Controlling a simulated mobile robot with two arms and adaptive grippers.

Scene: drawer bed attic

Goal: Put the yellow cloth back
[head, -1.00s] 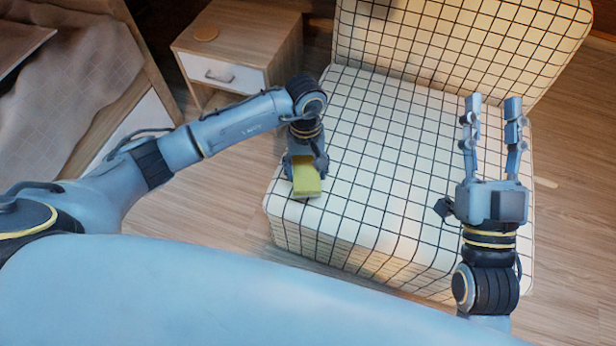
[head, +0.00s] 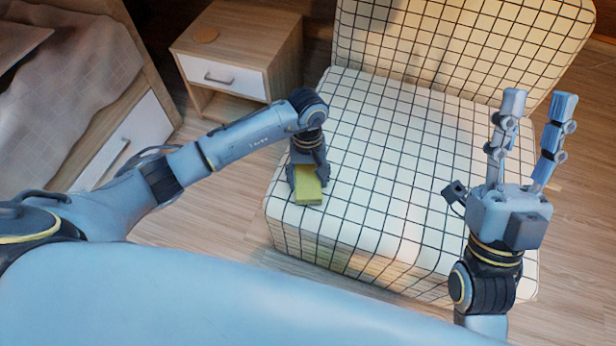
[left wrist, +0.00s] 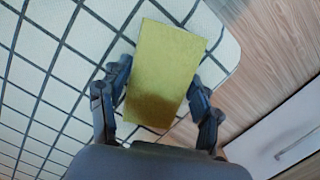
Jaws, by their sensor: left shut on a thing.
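The yellow cloth (head: 308,188) is a small folded block at the front left edge of the checked chair seat. My left gripper (head: 309,178) is shut on it from above. In the left wrist view the cloth (left wrist: 167,70) sits between the two fingers of the gripper (left wrist: 160,108). I cannot tell whether the cloth touches the seat or is held just above it. My right gripper (head: 530,120) is open and empty, fingers pointing up and away, over the right side of the seat.
The checked chair (head: 400,170) has a backrest (head: 460,45) behind the seat. A bed (head: 75,100) with a white drawer (head: 128,140) is at left. Wooden floor lies between.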

